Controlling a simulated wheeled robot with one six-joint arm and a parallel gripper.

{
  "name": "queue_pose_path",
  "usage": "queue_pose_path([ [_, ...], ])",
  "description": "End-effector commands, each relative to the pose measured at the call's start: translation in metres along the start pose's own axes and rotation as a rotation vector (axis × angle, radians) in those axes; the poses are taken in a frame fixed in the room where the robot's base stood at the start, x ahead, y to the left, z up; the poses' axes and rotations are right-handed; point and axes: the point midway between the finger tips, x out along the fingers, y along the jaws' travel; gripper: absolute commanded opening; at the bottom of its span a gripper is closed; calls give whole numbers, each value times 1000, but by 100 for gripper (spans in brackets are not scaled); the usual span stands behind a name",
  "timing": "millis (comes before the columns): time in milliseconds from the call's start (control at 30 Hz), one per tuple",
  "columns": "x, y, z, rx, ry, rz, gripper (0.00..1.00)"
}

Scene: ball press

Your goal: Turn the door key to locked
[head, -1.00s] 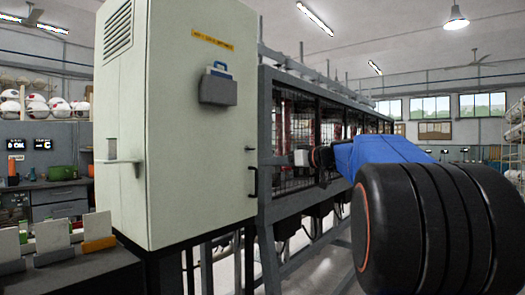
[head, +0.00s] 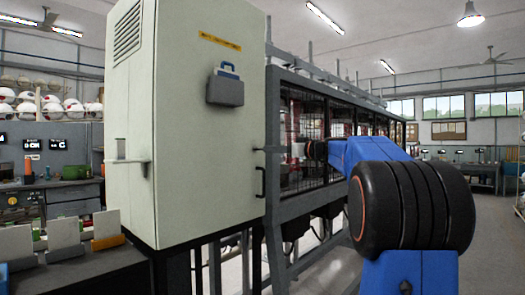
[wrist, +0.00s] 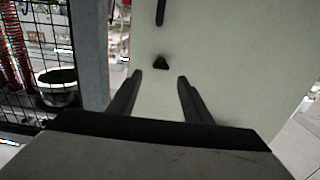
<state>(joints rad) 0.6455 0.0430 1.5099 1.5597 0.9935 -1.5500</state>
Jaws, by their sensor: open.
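A pale cabinet door panel (wrist: 230,70) fills much of the wrist view. A small dark knob-like piece (wrist: 161,63), apparently the door key, sits on it. Its turned position is too small and dark to tell. A black bar handle (wrist: 160,12) is above it. My gripper (wrist: 160,80) is open and empty, its two dark fingers pointing at the panel with the dark piece just beyond and between their tips. No contact shows.
A mesh cage (head: 320,150) with a grey frame runs back beside the cabinet. In the wrist view, a grey post (wrist: 93,50) stands left of the panel. A grey holder with a blue handle (head: 226,85) is on the cabinet. Open floor lies right.

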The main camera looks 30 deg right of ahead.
Motion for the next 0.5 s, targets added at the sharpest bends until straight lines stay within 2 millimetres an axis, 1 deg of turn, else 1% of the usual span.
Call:
queue_pose_path([
  [33, 10, -1, 0, 0, 0, -4, 45],
  [100, 23, -1, 1, 1, -1, -3, 45],
  [233, 43, -1, 1, 1, -1, -2, 45],
  [400, 61, -1, 0, 1, -1, -1, 45],
  [500, 67, -1, 0, 0, -1, -1, 45],
])
